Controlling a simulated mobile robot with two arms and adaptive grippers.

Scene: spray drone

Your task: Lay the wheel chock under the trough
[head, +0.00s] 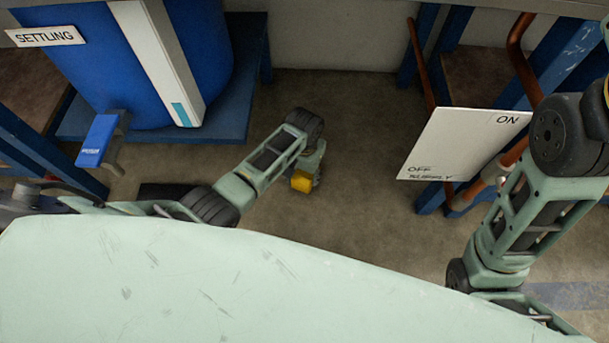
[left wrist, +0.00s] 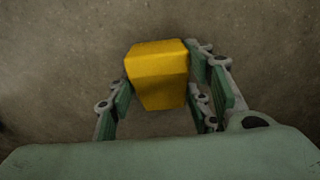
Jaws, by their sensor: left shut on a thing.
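The yellow wheel chock (head: 302,181) is a small block between the fingers of my left gripper (head: 308,178) in the head view. In the left wrist view the chock (left wrist: 158,74) sits between the two green-padded fingers of the gripper (left wrist: 160,88), which is shut on it. The gripper and chock are over bare concrete floor; how far above it I cannot tell. I cannot make out a trough in either view. My right arm is at the right of the head view, with its gripper out of the frame.
A blue tank with a "SETTLING" sign (head: 45,36) stands on a blue base (head: 225,105) at the upper left. A white ON/OFF board (head: 463,143), copper pipes (head: 422,62) and blue posts are at the right. Bare floor (head: 355,120) lies between them.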

